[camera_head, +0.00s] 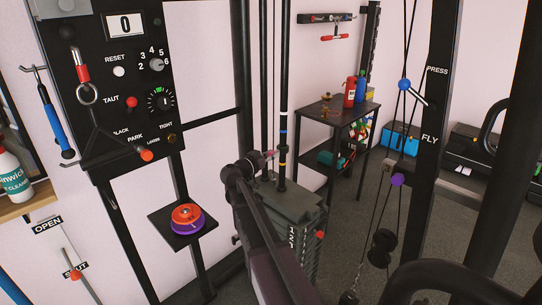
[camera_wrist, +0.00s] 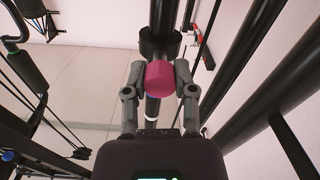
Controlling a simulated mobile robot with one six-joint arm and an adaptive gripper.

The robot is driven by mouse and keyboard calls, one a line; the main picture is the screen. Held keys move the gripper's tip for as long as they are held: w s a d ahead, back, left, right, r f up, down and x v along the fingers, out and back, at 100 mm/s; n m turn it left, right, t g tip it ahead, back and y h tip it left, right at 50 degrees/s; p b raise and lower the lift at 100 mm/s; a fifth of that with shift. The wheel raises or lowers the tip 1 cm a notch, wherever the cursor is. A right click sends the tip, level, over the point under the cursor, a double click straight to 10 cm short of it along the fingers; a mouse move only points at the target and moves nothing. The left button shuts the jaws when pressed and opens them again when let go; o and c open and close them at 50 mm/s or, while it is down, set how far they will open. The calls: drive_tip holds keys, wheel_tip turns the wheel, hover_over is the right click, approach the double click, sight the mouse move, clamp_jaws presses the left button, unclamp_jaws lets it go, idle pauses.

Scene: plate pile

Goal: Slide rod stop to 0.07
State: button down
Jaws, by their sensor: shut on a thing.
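The rod stop is a black collar with a pink knob (camera_wrist: 161,78) in the wrist view. The collar (camera_wrist: 160,43) is around a dark vertical rod (camera_wrist: 162,12). My gripper (camera_wrist: 160,74) has one finger on each side of the pink knob and is shut on it. In the head view my gripper (camera_head: 258,160) is beside the rod (camera_head: 284,80), above the weight stack. The pink knob (camera_head: 270,154) shows only as a small patch there. Coloured bands, blue and white among them, mark the rod. Any scale numbers are too small to read.
A grey weight stack (camera_head: 296,205) stands below. A black panel (camera_head: 130,80) with dials and a small shelf (camera_head: 158,222) holding red and purple discs are on the left. A side table (camera_head: 335,108) with bottles is behind. Cables and a PRESS/FLY post (camera_head: 438,100) are on the right.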

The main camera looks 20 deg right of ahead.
drive_tip(key=shift+f, duration=0.55)
drive_tip(key=shift+c, duration=2)
unclamp_jaws()
drive_tip(key=shift+d, duration=0.1)
drive_tip(key=v, duration=1.2)
drive_tip(key=shift+r, duration=0.1)
drive_tip(key=shift+s, duration=0.15)
